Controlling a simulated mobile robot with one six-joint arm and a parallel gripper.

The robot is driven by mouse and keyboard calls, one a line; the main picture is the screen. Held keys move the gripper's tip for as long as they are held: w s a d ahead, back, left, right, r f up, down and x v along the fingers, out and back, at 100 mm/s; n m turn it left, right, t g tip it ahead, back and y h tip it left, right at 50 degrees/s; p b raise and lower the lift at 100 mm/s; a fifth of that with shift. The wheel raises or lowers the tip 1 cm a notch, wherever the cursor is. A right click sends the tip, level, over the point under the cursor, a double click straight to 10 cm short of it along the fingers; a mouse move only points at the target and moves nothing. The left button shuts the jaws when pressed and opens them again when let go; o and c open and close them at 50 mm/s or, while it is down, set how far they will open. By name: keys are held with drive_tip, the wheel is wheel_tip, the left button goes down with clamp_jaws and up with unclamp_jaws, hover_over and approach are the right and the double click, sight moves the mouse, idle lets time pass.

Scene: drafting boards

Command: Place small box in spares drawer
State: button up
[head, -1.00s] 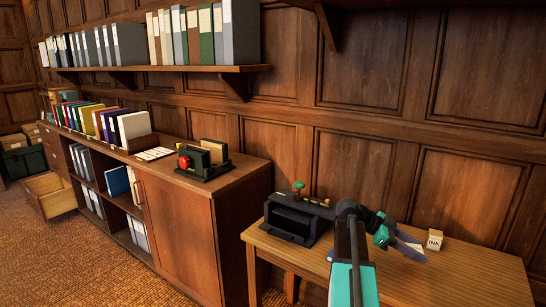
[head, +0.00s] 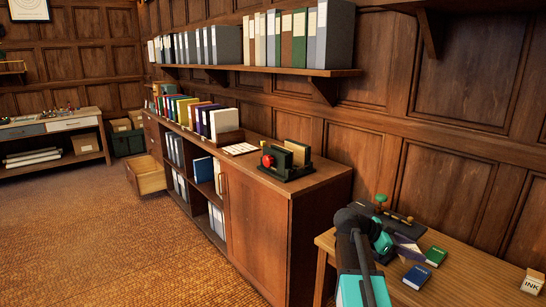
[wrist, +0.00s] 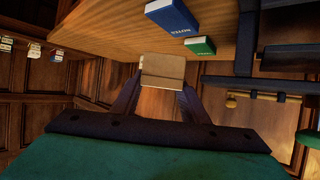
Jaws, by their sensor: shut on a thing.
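A small tan box (wrist: 162,70) sits between the two dark fingers of my gripper (wrist: 161,88) in the wrist view, and the gripper is shut on it. In the head view my gripper (head: 405,245) is over the near-right table, and the held box is hidden or too small to make out there. An open wooden drawer (head: 147,176) sticks out from the far end of the long cabinet, and its inside looks empty from here. No label on it can be read, so I cannot tell if it is the spares drawer.
A long cabinet (head: 255,225) stands along the wall. A bench (head: 88,141) with drawers is far left. The carpet (head: 85,235) is clear.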

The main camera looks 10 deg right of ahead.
drive_tip(key=w+a+r+n+t+p, duration=0.1)
drive_tip(key=w+a+n+t, duration=0.3)
drive_tip(key=w+a, duration=0.45)
drive_tip(key=w+a+r+n+t, duration=0.1)
drive_tip(key=w+a+n+t, duration=0.35)
drive_tip(key=a, duration=0.65)
drive_tip(key=w+a+r+n+t+y, duration=0.2)
drive_tip(key=w+a+r+n+y, duration=0.1)
drive_tip(key=a, duration=0.4)
drive_tip(key=w+a+r+n+t+y, duration=0.3)
drive_tip(key=w+a+n+y, duration=0.1)
drive_tip(key=a, duration=0.4)
drive_tip(key=w+a+r+n+t+y, duration=0.3)
drive_tip(key=w+a+n+y, duration=0.1)
drive_tip(key=a, duration=0.4)
drive_tip(key=shift+a+r+n+y+p, duration=0.25)
drive_tip(key=shift+n+y+p, duration=0.2)
drive_tip(key=shift+n+y, duration=0.35)
drive_tip(key=shift+d, duration=0.15)
